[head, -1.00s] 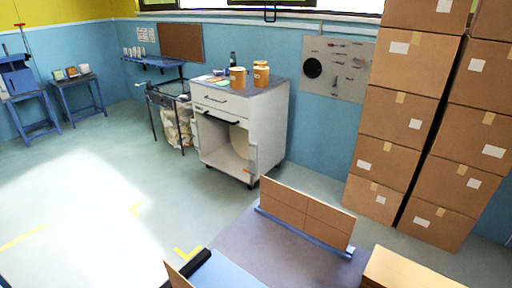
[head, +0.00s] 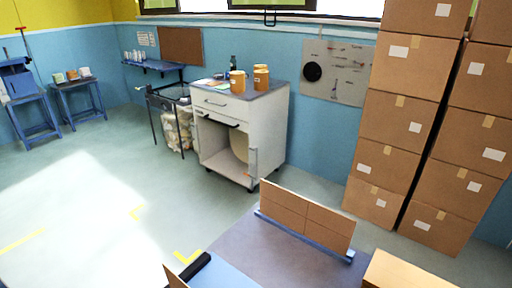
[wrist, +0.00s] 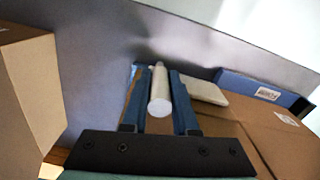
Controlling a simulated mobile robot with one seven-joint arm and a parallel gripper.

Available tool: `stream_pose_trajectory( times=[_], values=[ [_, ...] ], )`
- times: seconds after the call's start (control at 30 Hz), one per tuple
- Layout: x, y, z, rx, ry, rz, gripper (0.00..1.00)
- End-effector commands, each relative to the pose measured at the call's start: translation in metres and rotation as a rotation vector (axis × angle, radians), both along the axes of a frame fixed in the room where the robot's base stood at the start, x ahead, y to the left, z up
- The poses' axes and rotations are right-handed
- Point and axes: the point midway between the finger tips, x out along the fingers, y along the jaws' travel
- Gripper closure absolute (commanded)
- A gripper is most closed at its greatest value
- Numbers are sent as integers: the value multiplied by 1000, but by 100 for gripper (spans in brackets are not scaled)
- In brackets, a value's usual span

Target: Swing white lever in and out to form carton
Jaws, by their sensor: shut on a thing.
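In the wrist view, the white lever (wrist: 160,104) is a pale rod with a rounded end. It lies between the two blue fingers of my gripper (wrist: 159,78), which is shut on it. A brown cardboard piece (wrist: 268,140) with a white label lies to the right of the fingers. In the head view, a flat cardboard panel (head: 305,217) stands upright in a blue rail on the grey work table (head: 240,240). My gripper and the lever are not visible in the head view.
A cardboard box (wrist: 25,100) stands close on the left in the wrist view. A blue part (wrist: 265,88) with a label is at right. In the head view, a black roller (head: 196,268) is at the front; a white cabinet (head: 238,130) and stacked cartons (head: 400,125) stand behind.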

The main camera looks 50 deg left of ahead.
Motion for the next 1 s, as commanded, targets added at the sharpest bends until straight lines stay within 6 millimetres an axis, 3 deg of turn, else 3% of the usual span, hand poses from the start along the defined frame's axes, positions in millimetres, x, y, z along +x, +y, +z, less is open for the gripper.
stream_pose_trajectory(
  times=[0.27, 0.5, 0.73, 0.77, 0.8, 0.9, 1.0],
  values=[
    [2, 0, 1, 0, -1, -1, 100],
    [24, 1, 1, 1, -2, -4, 100],
    [23, 1, 1, 2, -4, -2, 100],
    [23, 1, 1, 2, -4, -2, 67],
    [23, 1, 1, 2, -4, -2, 60],
    [23, 1, 1, 1, -3, -2, 43],
    [22, 1, 0, 1, -2, -1, 43]
  ],
)
